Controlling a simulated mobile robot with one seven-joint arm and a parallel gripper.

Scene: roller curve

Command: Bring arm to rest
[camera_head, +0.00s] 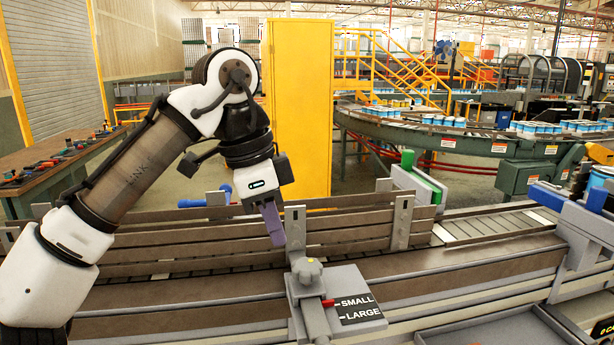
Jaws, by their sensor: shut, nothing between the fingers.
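My gripper (273,222) is at the end of my white and grey arm, left of centre in the head view. Its purple-grey fingers point down and are closed together with nothing between them. The fingertips hang in front of the brown slatted guide rails of the conveyor, left of an upright grey bracket. I cannot tell how far the fingertips are from the rails. My arm rises from the lower left, bends at the top, and comes down to the gripper.
A grey selector block (340,298) marked SMALL and LARGE, with a red pointer, stands close below the gripper. The conveyor's guide rails (350,228) run behind. A yellow cabinet (303,105) stands farther back. A bench (70,160) with small items is at left. A curved conveyor (470,140) carries several cans.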

